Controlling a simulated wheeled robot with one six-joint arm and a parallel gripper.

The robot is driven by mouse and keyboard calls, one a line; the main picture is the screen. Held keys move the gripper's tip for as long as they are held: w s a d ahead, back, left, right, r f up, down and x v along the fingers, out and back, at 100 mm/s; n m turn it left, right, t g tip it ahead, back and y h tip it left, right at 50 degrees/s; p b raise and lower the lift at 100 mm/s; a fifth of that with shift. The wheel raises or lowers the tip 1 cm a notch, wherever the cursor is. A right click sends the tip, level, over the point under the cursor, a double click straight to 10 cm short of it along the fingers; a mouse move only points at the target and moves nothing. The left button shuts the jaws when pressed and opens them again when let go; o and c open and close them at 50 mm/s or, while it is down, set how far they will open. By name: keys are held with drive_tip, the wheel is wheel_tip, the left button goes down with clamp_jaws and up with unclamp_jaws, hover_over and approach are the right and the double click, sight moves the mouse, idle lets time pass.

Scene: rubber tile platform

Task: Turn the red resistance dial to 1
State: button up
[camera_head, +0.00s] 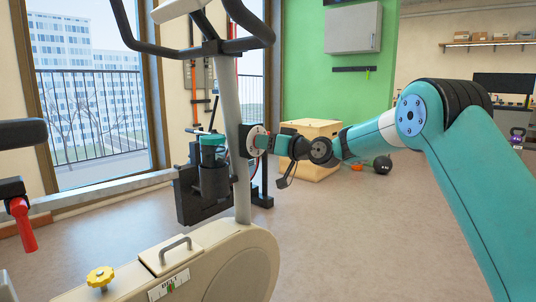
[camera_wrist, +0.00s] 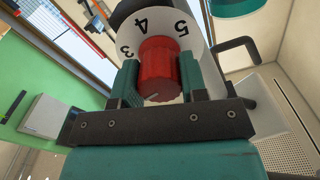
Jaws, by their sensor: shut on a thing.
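The red resistance dial (camera_wrist: 158,68) sits in the middle of the wrist view, in front of a white round scale plate (camera_wrist: 178,22) with the black numbers 3, 4 and 5 showing. The 1 is not visible. A small pale pointer mark shows at the knob's lower edge. My gripper (camera_wrist: 160,80) has its two teal fingers on either side of the knob, shut on it. In the head view, my gripper (camera_head: 268,143) reaches the scale plate (camera_head: 256,141) on the bike's upright post (camera_head: 232,120); the knob itself is mostly hidden there.
The exercise bike's cream body (camera_head: 235,262) carries a yellow knob (camera_head: 100,277) and a grey handle (camera_head: 175,247). Dark handlebars (camera_head: 245,45) are above the post. A wooden box (camera_head: 312,130) stands behind my gripper. The floor at right is mostly clear.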

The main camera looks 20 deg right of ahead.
drive_tip(key=shift+f+n+b, duration=0.15)
drive_tip(key=shift+n+b, duration=0.7)
drive_tip(key=shift+n, duration=0.15)
drive_tip(key=o, duration=0.9)
drive_tip(key=v, duration=1.7)
drive_tip(key=shift+s+d+p, duration=0.15)
drive_tip(key=shift+p, duration=0.2)
